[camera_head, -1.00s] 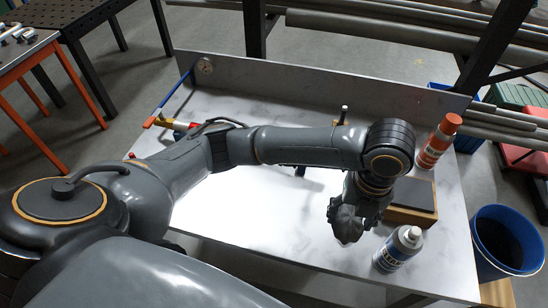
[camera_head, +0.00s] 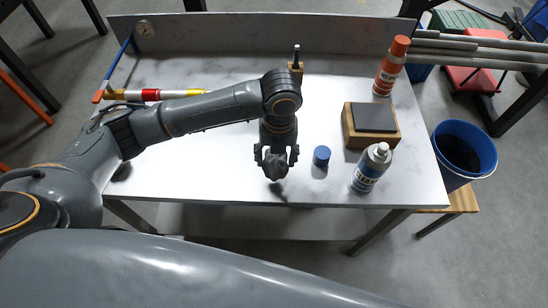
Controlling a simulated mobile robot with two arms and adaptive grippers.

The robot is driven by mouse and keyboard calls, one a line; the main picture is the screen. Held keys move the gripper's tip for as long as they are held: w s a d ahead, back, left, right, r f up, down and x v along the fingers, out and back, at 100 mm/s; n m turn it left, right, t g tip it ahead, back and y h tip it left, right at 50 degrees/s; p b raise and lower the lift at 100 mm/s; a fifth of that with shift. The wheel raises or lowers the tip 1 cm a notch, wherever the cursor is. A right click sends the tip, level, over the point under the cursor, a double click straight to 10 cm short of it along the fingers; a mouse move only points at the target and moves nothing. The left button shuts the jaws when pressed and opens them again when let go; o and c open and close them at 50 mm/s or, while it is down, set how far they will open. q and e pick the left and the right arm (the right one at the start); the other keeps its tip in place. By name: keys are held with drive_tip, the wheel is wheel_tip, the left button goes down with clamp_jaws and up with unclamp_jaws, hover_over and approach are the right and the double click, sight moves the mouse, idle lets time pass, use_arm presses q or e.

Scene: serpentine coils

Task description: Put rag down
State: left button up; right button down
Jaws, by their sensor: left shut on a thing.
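My left gripper (camera_head: 276,160) hangs over the front part of the white marbled table (camera_head: 215,180), pointing down. It is shut on a crumpled grey rag (camera_head: 277,168), which shows between and below its fingers. The rag is close above the tabletop near the front edge; I cannot tell whether it touches. A blue cap (camera_head: 321,156) stands just right of the gripper. My right gripper is not in view.
A white-and-blue spray can (camera_head: 371,167), a wooden block with a dark top (camera_head: 372,124) and an orange can (camera_head: 391,66) stand at the right. A blue bucket (camera_head: 464,152) is beyond the right edge. A red-white-yellow rod (camera_head: 155,95) lies at the left. The front left tabletop is clear.

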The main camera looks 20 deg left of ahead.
sight(275, 156)
use_arm(q)
drive_tip(key=shift+w+a+f, duration=0.2)
drive_tip(key=shift+w+f, duration=0.35)
drive_tip(key=shift+f, duration=0.1)
drive_tip(key=shift+w+a+f, duration=0.2)
drive_tip(key=shift+w+f, duration=0.3)
drive_tip(key=shift+f, duration=0.1)
wheel_tip(275, 156, down, 3)
drive_tip(key=shift+w+a+r+p, duration=0.1)
drive_tip(key=shift+w+a+p, duration=0.05)
drive_tip(key=shift+p, duration=0.8)
drive_tip(key=shift+f, duration=0.4)
drive_tip(key=shift+f, duration=0.15)
drive_tip(key=o, duration=1.1)
drive_tip(key=r+b, duration=0.1)
drive_tip(key=r, duration=0.4)
drive_tip(key=r+b, duration=0.1)
drive_tip(key=r, duration=0.5)
drive_tip(key=shift+w+d+b, duration=0.1)
drive_tip(key=shift+d+b, duration=0.1)
drive_tip(key=shift+b, duration=0.2)
drive_tip(key=shift+r, duration=0.7)
